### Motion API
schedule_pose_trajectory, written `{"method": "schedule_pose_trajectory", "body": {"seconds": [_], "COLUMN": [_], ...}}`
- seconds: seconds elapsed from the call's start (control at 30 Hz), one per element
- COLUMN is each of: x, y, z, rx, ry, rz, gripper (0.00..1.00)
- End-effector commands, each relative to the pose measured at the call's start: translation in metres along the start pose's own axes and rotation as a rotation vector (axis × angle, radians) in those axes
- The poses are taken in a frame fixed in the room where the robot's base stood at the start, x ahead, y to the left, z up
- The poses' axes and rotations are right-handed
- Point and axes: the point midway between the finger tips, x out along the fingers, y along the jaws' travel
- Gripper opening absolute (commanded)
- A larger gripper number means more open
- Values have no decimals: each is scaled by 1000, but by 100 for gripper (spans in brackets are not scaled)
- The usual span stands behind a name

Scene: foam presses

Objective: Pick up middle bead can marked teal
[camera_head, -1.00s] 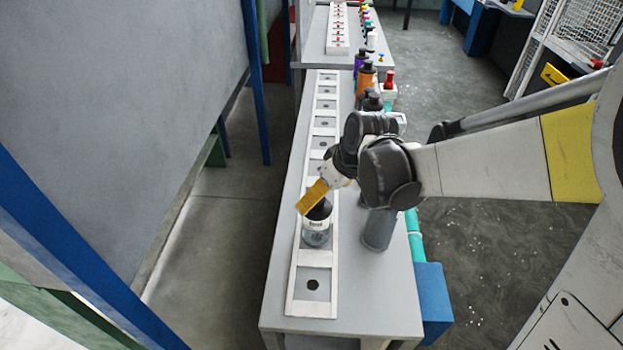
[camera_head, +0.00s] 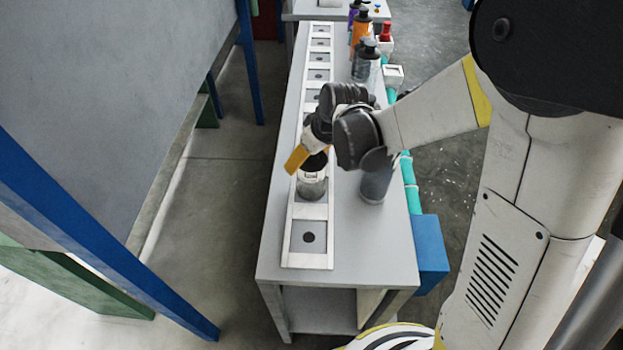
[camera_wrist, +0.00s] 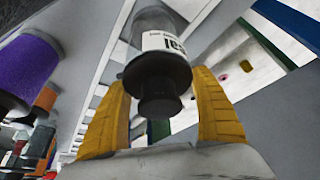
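The can marked teal (camera_head: 312,184) is clear grey with a white label and a black cap. In the head view it stands upright on the white slotted rail (camera_head: 307,262), behind the nearest empty slot. In the wrist view the can (camera_wrist: 157,20) shows the label letters "al", and its cap faces my gripper. My gripper (camera_wrist: 160,78) has its yellow fingers on either side of the cap, very close to its edges. I cannot tell whether they press on it. In the head view one yellow finger of my gripper (camera_head: 298,159) shows left of the cap.
A grey can (camera_head: 375,186) stands on the table (camera_head: 345,250) just right of the rail, close to my arm. Orange (camera_head: 361,32) and purple (camera_wrist: 25,68) cans stand farther back. A blue box (camera_head: 430,255) is at the table's right edge. The nearest rail slot is empty.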

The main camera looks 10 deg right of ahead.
Motion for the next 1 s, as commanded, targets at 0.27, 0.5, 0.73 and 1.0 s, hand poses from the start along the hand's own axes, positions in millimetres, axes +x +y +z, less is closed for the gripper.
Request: {"method": "schedule_pose_trajectory", "body": {"seconds": [0.27,0.5,0.73,1.0], "x": [0,-9,-53,-90], "y": [0,0,0,0], "z": [0,-4,-23,-38], "rx": [0,0,0,2], "ry": [0,0,0,0], "rz": [0,0,0,1], "gripper": [25,25,25,25]}}
